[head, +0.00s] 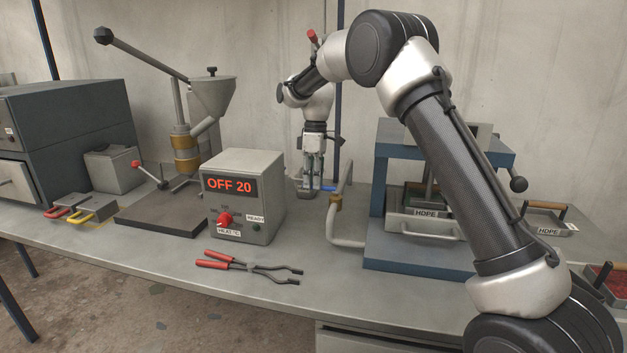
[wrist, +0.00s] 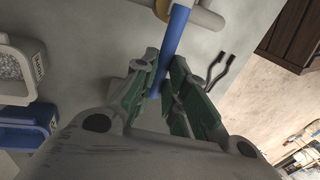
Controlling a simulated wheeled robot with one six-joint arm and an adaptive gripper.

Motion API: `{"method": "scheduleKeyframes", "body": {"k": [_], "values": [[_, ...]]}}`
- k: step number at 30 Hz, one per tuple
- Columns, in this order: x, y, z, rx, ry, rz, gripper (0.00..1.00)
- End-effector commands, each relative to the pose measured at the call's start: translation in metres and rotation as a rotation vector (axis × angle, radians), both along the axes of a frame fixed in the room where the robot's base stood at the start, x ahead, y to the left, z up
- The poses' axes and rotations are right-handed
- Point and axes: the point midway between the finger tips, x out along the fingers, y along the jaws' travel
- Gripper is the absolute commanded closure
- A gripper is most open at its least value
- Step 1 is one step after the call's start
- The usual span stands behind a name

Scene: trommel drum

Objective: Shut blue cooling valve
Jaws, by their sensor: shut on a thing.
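The blue valve handle (head: 329,188) shows in the head view as a short bar beside the pipe, to the left of the brass valve body (head: 336,201). It lies roughly level, across the upright pipe. In the wrist view the blue handle (wrist: 178,32) runs from the pipe at the top edge down between my fingers. My gripper (head: 309,187) points down over the bench, left of the pipe. In the wrist view my gripper (wrist: 165,65) is closed around the handle's free end. The fingers hide part of that end.
A grey control box (head: 250,195) reading "OFF 20" stands left of my gripper. Red-handled tongs (head: 250,267) lie in front of it. A blue press frame (head: 415,245) stands right of the pipe. A lever-armed hopper machine (head: 190,150) stands further left. The bench front is mostly clear.

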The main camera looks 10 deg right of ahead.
Motion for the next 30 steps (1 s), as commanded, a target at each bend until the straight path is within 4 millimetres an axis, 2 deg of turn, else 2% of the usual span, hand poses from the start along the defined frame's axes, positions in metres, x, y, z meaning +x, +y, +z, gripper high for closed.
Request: {"method": "scheduleKeyframes", "body": {"k": [8, 9, 12, 23, 26, 30], "values": [[0.000, 0.000, 0.001, -0.001, -0.002, 0.004, 1.00], [0.000, 0.000, 0.001, -0.001, -0.002, 0.004, 0.81], [0.000, 0.000, 0.001, -0.001, -0.002, 0.003, 0.65], [0.001, 0.000, 0.004, 0.000, -0.001, 0.002, 0.65], [0.004, -0.001, 0.016, 0.000, -0.003, 0.002, 0.65], [0.009, -0.003, 0.045, 0.001, -0.004, 0.002, 0.65]]}}
